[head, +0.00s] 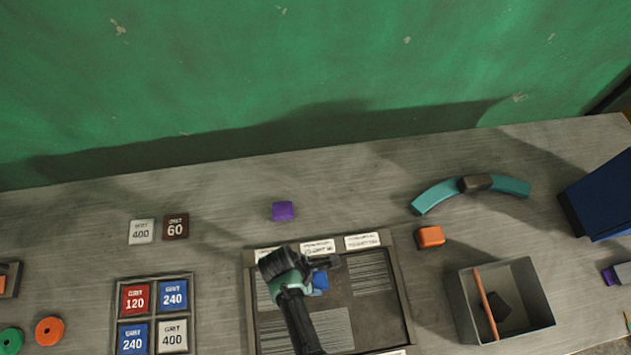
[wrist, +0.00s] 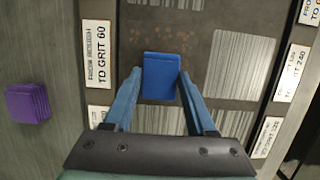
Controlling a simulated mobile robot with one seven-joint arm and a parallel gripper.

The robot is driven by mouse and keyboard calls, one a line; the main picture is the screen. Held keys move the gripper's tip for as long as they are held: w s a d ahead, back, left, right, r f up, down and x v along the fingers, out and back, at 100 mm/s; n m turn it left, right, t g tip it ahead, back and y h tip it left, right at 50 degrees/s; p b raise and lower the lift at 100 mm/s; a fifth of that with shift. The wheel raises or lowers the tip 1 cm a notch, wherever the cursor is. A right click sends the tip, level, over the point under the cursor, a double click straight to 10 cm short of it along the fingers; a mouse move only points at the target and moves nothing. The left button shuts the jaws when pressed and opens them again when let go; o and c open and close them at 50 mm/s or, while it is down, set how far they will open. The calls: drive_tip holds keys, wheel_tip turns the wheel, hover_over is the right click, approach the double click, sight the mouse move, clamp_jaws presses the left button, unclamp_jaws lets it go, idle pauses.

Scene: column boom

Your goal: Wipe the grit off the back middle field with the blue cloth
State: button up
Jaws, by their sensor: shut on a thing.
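My gripper (head: 325,262) is shut on the blue cloth (head: 320,280), a small folded block. In the wrist view the cloth (wrist: 160,77) sits between the two blue fingertips. It is over the dark back middle field (wrist: 185,40) of the framed panel (head: 405,300), beside a label ending "TO GRIT 60" (wrist: 97,54). I cannot tell whether the cloth touches the surface. Faint small specks show on the dark surface, but grit is hard to make out. My gripper and arm hide part of the panel in the head view.
A purple block (head: 283,211) lies behind the panel and an orange block (head: 431,237) right of its back corner. A grey bin (head: 530,290) stands to the right. A teal curved piece (head: 437,195) lies back right. A card tray (head: 155,278) is left. The bench's back left is largely clear.

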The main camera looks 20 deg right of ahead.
drive_tip(key=shift+s+d+f+p, duration=0.15)
drive_tip(key=shift+s+d, duration=0.15)
drive_tip(key=shift+d, duration=0.65)
drive_tip(key=shift+s+d+r+p, duration=0.15)
drive_tip(key=shift+s+d, duration=0.1)
drive_tip(key=shift+d, duration=0.65)
drive_tip(key=shift+f, duration=0.15)
drive_tip(key=shift+w+a, duration=0.25)
drive_tip(key=shift+a, duration=0.7)
drive_tip(key=shift+w+a, duration=0.2)
drive_tip(key=shift+a, duration=0.75)
drive_tip(key=shift+s+d+p, duration=0.2)
drive_tip(key=shift+d+p, duration=0.15)
drive_tip(key=shift+d, duration=0.6)
